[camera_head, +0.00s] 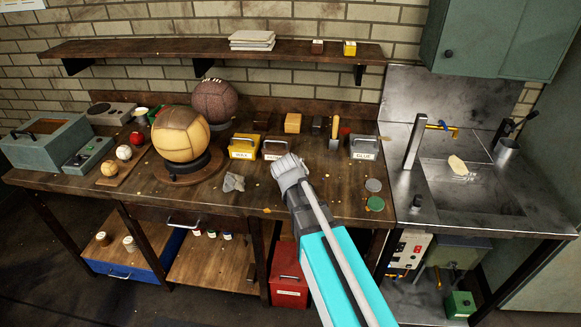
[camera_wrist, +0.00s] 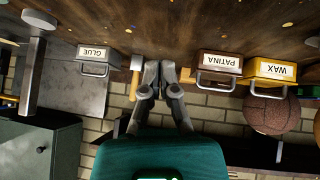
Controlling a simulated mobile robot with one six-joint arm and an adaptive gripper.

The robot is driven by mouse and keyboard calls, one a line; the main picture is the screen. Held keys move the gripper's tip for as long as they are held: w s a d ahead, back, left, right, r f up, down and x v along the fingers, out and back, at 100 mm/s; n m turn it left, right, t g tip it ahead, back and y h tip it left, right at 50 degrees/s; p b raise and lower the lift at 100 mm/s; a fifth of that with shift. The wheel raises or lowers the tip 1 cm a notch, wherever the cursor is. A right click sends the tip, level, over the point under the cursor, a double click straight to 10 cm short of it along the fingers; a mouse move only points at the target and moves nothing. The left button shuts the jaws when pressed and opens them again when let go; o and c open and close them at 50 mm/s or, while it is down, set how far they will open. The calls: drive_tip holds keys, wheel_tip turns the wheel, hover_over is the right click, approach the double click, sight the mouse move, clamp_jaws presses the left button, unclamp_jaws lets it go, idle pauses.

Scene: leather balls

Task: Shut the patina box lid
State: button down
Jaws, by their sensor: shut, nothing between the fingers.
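The patina box (camera_head: 274,158) is a small brown box with a white label and a metal handle. It stands on the bench between the wax box and the glue box. It also shows upside down in the wrist view (camera_wrist: 219,60). I cannot clearly tell how its lid stands. My gripper (camera_head: 284,160) is shut and empty in front of the box, hiding part of its front in the head view. In the wrist view my gripper (camera_wrist: 160,64) is to the left of the box, apart from it.
The yellow wax box (camera_head: 244,147) is left of the patina box. A tan ball (camera_head: 181,134) sits on a stand. A crumpled cloth (camera_head: 233,182) lies on the bench.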

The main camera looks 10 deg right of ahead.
drive_tip(key=s+d+f+n+g+y+b, duration=0.1)
drive_tip(key=s+f+g+y+b, duration=0.1)
drive_tip(key=s+f, duration=0.3)
drive_tip(key=s+d+f+n+g+y+b, duration=0.1)
drive_tip(key=s+f+g, duration=0.4)
drive_tip(key=s, duration=0.8)
drive_tip(key=shift+s+d+f+n+y+b, duration=0.15)
drive_tip(key=shift+s+d+n+y+b, duration=0.25)
drive_tip(key=shift+b, duration=0.8)
drive_tip(key=shift+w+d, duration=0.1)
drive_tip(key=shift+d, duration=0.1)
